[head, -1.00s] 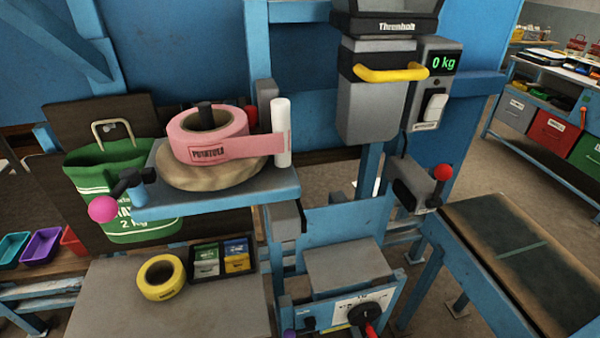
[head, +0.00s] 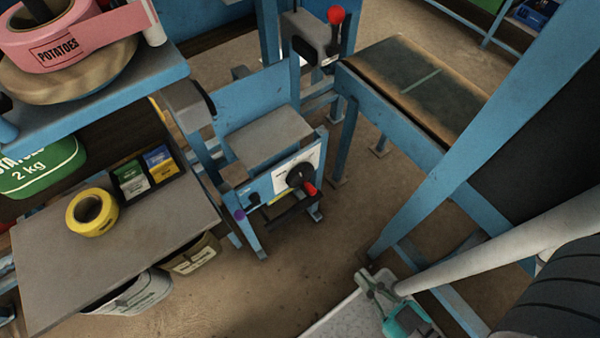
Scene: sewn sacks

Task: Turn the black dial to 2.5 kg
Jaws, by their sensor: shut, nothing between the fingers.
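The black dial (head: 299,177) sits on a white scale plate (head: 282,178) on the front of a low blue machine (head: 265,187). Its red pointer (head: 311,190) points down and to the right in the head view. The marks on the plate are too small to read. My gripper (head: 368,282) shows small at the lower right, at the end of my pale arm. It is shut and empty, well apart from the dial.
A red-knobbed lever (head: 336,15) stands behind the machine, and a dark-topped conveyor (head: 405,85) lies right of it. A grey table (head: 125,245) with yellow tape (head: 92,212) is at the left. A blue post (head: 480,130) slants at the right. Floor before the dial is clear.

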